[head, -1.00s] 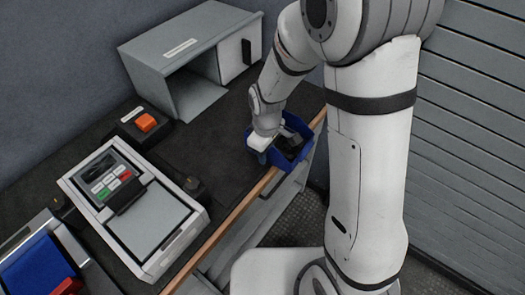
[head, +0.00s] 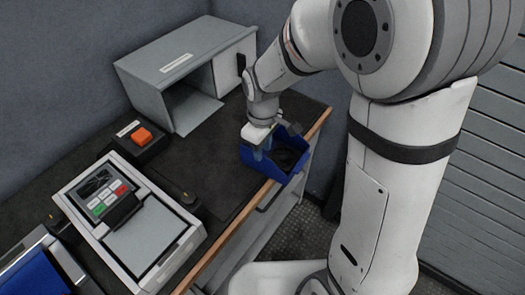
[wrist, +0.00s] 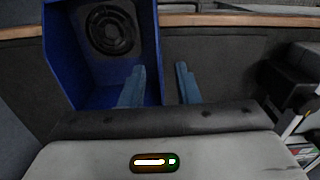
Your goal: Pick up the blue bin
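The blue bin (head: 262,169) stands on the dark bench top near its wooden front edge, and it holds a dark round fan-like part. In the wrist view, the bin (wrist: 62,58) fills the upper left, with the fan-like part (wrist: 110,29) inside. My gripper (head: 267,150) points down at the bin's left side in the head view. In the wrist view, my gripper (wrist: 161,82) is open, with one blue-grey finger inside the bin and the other outside. The bin's right wall there lies between the fingers, with gaps showing; I cannot tell whether either finger touches it.
A grey open-front cabinet (head: 176,68) stands behind the bin. An orange button box (head: 142,137) and a white keypad device (head: 130,215) sit to the left. A blue item (head: 35,277) lies at lower left. Bench space left of the bin is clear.

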